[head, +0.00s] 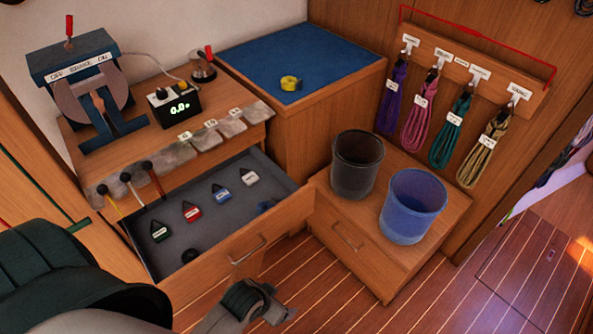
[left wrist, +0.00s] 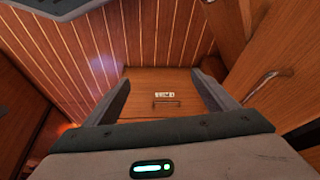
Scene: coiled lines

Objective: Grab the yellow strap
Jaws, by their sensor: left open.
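The yellow strap (head: 290,83) is a small coil on the blue top (head: 320,58) of the wooden cabinet at the back, in the head view. My left gripper (head: 277,302) is low at the bottom of the head view, in front of the open drawer and far from the strap. In the left wrist view its two fingers (left wrist: 161,82) stand wide apart with nothing between them. The strap does not show in the left wrist view. My right gripper is in neither view.
The open drawer (head: 271,226) holds several small tagged items. A black bin (head: 357,165) and a blue bin (head: 412,207) stand on a low cabinet. Coiled lines hang from a rack (head: 460,65) at right. A bench (head: 85,160) with devices stands left.

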